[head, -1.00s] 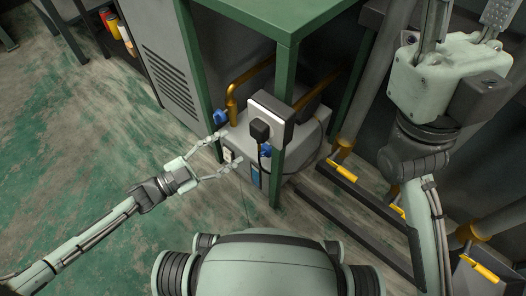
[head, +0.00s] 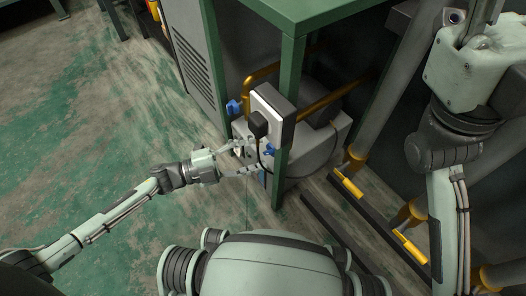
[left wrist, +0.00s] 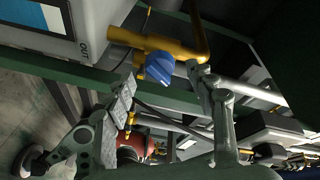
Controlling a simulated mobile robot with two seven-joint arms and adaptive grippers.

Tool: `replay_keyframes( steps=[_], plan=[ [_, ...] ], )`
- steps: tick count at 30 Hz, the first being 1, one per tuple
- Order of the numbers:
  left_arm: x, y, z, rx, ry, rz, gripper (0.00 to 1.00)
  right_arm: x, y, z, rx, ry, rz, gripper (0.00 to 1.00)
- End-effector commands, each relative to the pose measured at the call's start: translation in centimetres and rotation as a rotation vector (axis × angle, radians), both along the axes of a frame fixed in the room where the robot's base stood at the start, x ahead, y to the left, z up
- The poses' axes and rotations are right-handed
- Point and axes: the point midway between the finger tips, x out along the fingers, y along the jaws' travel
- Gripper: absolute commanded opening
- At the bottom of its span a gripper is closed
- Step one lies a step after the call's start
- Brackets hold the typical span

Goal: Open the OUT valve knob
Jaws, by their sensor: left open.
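I see no firm contact. A second blue knob (head: 233,107) is farther back, by a brass pipe. My right gripper (head: 478,22) is partly cut off at the top edge.
A green frame post (head: 283,165) stands just right of the knob. A black plug (head: 257,124) on a grey-white box (head: 273,112) is above my left gripper, with a cable hanging down. Yellow-handled pipes (head: 347,184) stand to the right.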

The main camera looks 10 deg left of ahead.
Motion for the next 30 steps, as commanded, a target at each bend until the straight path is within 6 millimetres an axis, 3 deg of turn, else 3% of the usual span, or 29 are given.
replay_keyframes(
  steps=[6,15,27,30],
  plan=[
    [1.0,-1.9,0.0,-0.001,0.0,0.0,0.56,0.0,0.1,0.0,-0.008,-0.009,-0.001,0.4],
    [1.1,-2.2,0.0,-0.001,0.001,0.0,0.56,0.1,0.1,0.1,-0.009,-0.009,-0.002,0.4],
    [1.1,-2.1,0.0,-0.001,0.001,0.001,0.06,0.0,0.1,0.1,-0.009,-0.009,-0.002,0.4],
    [1.1,-2.1,0.0,0.0,0.0,0.001,0.06,0.0,0.1,0.1,-0.009,-0.009,-0.002,0.4]
  ],
)
